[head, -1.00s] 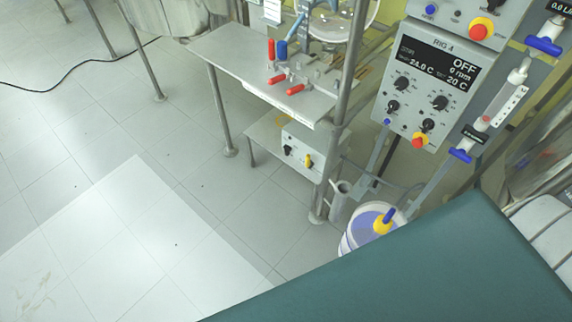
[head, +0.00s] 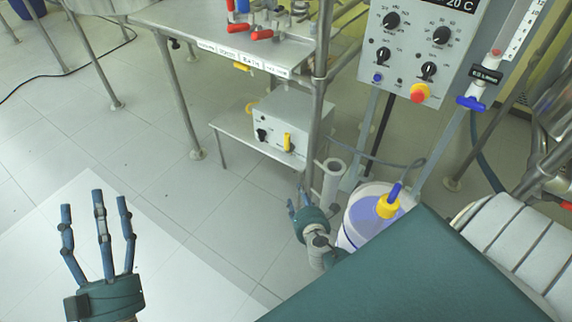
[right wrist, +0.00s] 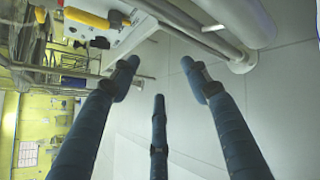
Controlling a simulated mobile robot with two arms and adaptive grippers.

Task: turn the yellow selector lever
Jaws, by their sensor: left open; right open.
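The yellow selector lever (head: 287,142) stands upright on the front of a white box (head: 290,122) on the low shelf. It also shows large at the top left of the right wrist view (right wrist: 87,18), beside a black knob (right wrist: 98,43). My right gripper (head: 298,205) is open and empty, below the box and apart from the lever, beside the metal post. Its three spread fingers fill the middle of the right wrist view (right wrist: 158,80). My left gripper (head: 98,215) is open and empty over the floor at the left, fingers pointing up the picture.
A metal post (head: 317,110) stands just right of the box. A grey tube (head: 332,180) and a white bucket with blue liquid (head: 352,232) are close to my right gripper. The upper shelf (head: 200,30) overhangs the box.

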